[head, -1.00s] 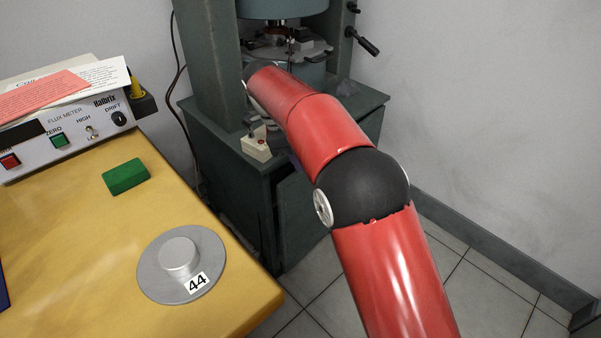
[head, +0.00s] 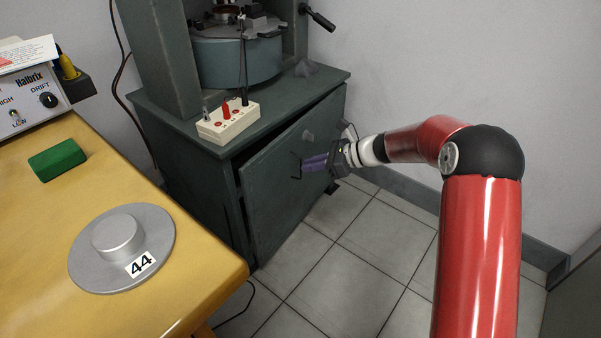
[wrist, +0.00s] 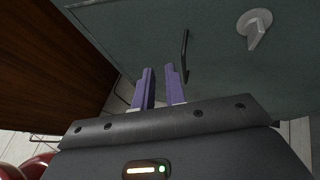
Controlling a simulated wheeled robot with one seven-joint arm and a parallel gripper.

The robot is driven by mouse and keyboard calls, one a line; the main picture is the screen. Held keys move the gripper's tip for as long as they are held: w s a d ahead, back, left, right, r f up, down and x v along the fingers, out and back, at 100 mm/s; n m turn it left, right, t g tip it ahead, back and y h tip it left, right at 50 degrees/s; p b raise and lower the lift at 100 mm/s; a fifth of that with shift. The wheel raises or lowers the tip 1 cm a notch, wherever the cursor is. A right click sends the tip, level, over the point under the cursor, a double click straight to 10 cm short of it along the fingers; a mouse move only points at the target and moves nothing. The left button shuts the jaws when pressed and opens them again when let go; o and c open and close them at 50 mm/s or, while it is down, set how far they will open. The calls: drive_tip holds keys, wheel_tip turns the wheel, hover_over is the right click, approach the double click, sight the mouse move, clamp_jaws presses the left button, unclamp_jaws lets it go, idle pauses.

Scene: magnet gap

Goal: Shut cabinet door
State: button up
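The grey-green cabinet door (head: 285,185) stands partly open on the cabinet (head: 190,165), with a dark gap along its left and top edges. It also shows in the wrist view (wrist: 220,70). A thin black bar handle (wrist: 185,55) and a pale grey knob (wrist: 257,28) sit on the door's outer face. My gripper (head: 302,167) is in front of the door by the handle, purple fingers pointing left. In the wrist view the fingers (wrist: 158,70) are apart with nothing between them. The handle is just right of them. I cannot tell whether they touch the door.
A yellow bench (head: 180,285) fills the left, holding a silver disc marked 44 (head: 120,245) and a green block (head: 57,160). A white switch box (head: 228,123) sits on the cabinet's top. Tiled floor (head: 340,270) is clear before the door; a wall stands right.

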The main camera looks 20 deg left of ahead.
drive_tip(key=w+a+f, duration=0.1)
drive_tip(key=w+a+f+m+t, duration=0.1)
drive_tip(key=a, duration=0.1)
drive_tip(key=w+a+f+t+b, duration=0.1)
drive_tip(key=f, duration=0.1)
drive_tip(key=shift+a+m+y, duration=0.15)
drive_tip(key=shift+m+y, duration=0.15)
clamp_jaws()
